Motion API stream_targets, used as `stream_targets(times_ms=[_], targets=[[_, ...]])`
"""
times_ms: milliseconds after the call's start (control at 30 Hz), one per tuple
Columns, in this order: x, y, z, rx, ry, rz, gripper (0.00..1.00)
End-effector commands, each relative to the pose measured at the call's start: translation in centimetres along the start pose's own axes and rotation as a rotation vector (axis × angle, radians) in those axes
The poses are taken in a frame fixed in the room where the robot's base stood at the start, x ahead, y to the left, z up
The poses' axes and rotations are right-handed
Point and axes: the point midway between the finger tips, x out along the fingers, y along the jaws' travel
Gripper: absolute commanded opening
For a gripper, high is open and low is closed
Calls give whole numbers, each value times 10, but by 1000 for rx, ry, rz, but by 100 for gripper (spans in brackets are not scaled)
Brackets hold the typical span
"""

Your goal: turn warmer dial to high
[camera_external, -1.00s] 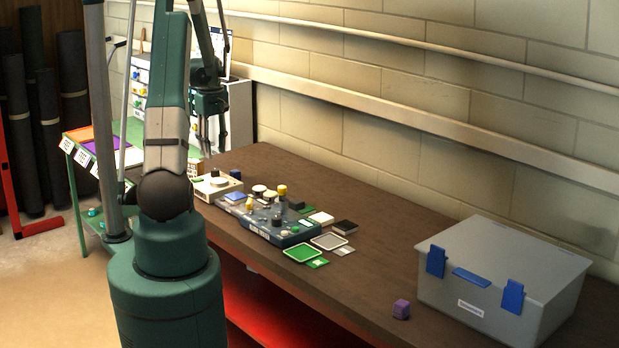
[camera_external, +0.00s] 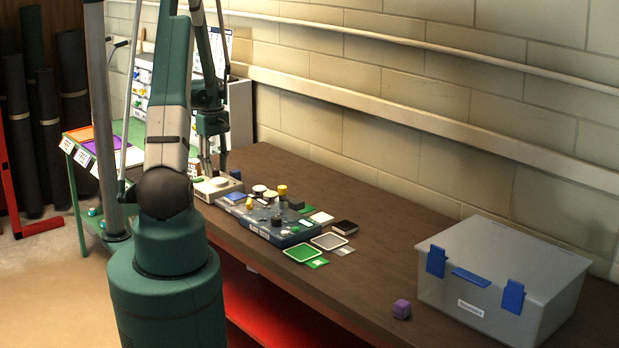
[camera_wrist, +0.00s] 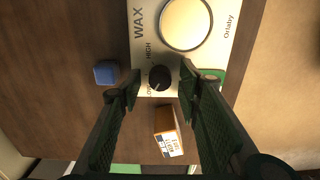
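The wax warmer (camera_wrist: 228,50) is a pale box with a round top opening, marked WAX and Orlaby, in the wrist view. Its small black dial (camera_wrist: 160,77) sits near the edge, with HIGH and LOW printed beside it. The dial's pointer looks turned toward the LOW side, but is small. My gripper (camera_wrist: 168,84) is open, a finger on each side of the dial with gaps between. Whether the fingertips are down at dial height is unclear. In the external view my gripper (camera_external: 211,172) is directly over the warmer (camera_external: 217,189); the dial is hidden there.

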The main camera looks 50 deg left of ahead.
Motion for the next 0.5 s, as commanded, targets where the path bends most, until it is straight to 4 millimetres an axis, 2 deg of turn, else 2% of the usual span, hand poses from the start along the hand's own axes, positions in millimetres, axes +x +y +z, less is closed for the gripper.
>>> stream_targets(times_ms=[233, 433, 500], targets=[[0, 0, 0, 0, 0, 0, 35], [0, 0, 0, 0, 0, 0, 8], [0, 0, 0, 0, 0, 0, 7]])
